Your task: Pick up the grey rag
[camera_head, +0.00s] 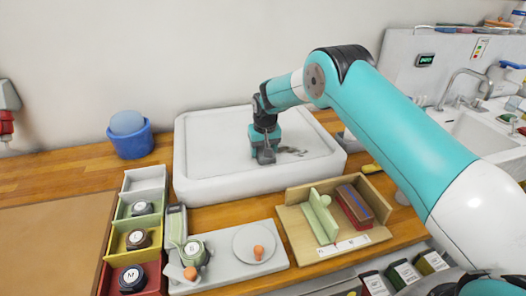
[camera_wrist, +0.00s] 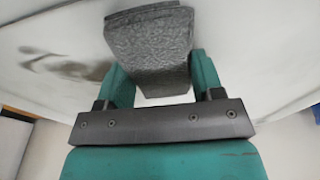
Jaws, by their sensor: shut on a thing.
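The grey rag (camera_wrist: 152,48) is a folded, speckled grey pad. In the wrist view it sits between the two teal fingers of my gripper (camera_wrist: 160,76), which is shut on it. In the head view my gripper (camera_head: 264,146) points down over the white raised-rim tray (camera_head: 205,187), with the grey rag (camera_head: 266,157) showing below the fingers. I cannot tell whether the rag touches the tray floor. A dark smudge (camera_head: 294,151) lies on the tray floor just right of the rag; it also shows in the wrist view (camera_wrist: 72,68).
A blue tub (camera_head: 131,144) stands left of the tray. In front are coloured bins (camera_head: 139,210) with tape measures, a light board (camera_head: 233,278) with a plate, and a wooden holder (camera_head: 296,229). A sink (camera_head: 483,131) is at right. Brown matting at left is clear.

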